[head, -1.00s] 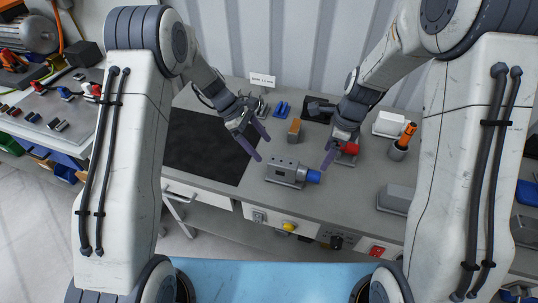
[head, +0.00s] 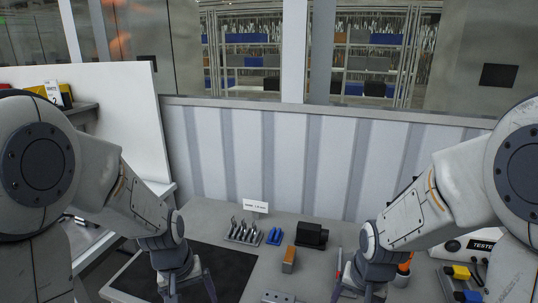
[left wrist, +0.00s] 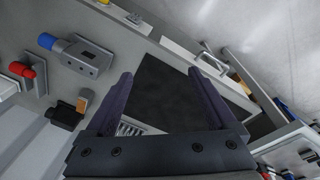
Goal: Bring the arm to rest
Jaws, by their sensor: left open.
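My left gripper (head: 188,291) hangs above the black mat (head: 228,264), at the bottom of the head view. In the left wrist view, its two dark fingers (left wrist: 162,82) stand wide apart with nothing between them, and the mat shows beyond. My right gripper (head: 362,292) is at the bottom edge of the head view, right of the middle, with its fingertips cut off. A grey drive unit with a blue end (left wrist: 85,58) lies on the bench, clear of the left fingers; only its top edge shows in the head view (head: 280,298).
An orange-brown block (head: 289,259), a black device (head: 311,235), blue parts (head: 275,236) and a tool rack (head: 243,232) stand along the back of the bench. A red part (left wrist: 23,72) shows in the left wrist view. A ribbed wall (head: 270,160) closes off the back.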

